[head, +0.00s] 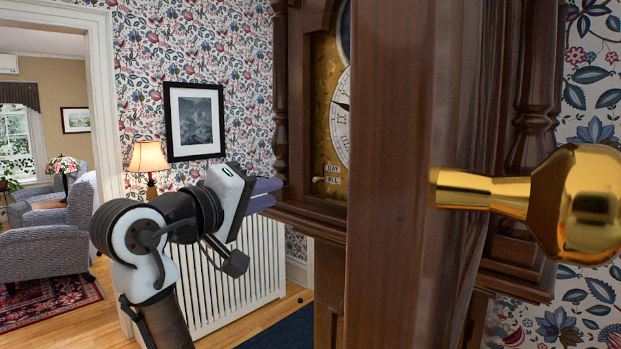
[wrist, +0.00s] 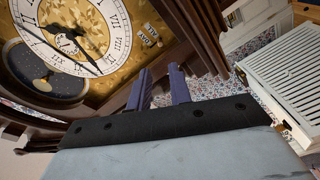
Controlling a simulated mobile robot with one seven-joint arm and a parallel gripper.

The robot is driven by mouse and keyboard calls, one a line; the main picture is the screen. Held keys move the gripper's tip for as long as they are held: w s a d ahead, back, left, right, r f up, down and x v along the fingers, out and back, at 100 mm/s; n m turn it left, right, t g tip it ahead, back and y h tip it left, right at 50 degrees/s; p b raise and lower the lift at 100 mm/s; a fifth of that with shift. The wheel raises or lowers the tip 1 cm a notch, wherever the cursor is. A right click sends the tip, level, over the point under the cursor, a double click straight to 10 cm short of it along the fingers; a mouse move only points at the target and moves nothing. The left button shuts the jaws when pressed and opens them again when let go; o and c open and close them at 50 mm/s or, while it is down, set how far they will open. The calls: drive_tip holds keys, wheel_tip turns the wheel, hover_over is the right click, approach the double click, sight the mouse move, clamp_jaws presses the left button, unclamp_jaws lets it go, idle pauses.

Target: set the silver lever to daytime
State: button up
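The tall wooden clock (head: 340,215) shows its gold dial face, with small DAY and ALL plates (head: 333,174) at the lower corner. A tiny pale lever tip (head: 318,179) shows left of the ALL plate; its colour and exact setting are hard to tell. In the wrist view the plates (wrist: 149,34) appear beyond the fingers, and the lever is too small to make out clearly. My gripper (head: 268,190) is just left of the clock case, at about plate height. Its two blue-purple fingers (wrist: 162,76) are apart with nothing between them, short of the dial.
A dark wood upright panel (head: 395,180) with a large brass knob (head: 590,205) stands close in front, hiding the dial's right part. A white radiator (head: 235,265) is behind my arm. A lamp (head: 150,160) and armchairs (head: 55,240) are farther left.

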sight(314, 180)
drive_tip(key=p+x, duration=0.4)
drive_tip(key=x, duration=0.8)
drive_tip(key=shift+w+d, duration=0.15)
drive_tip(key=shift+w, duration=0.2)
drive_tip(key=shift+c, duration=0.2)
clamp_jaws()
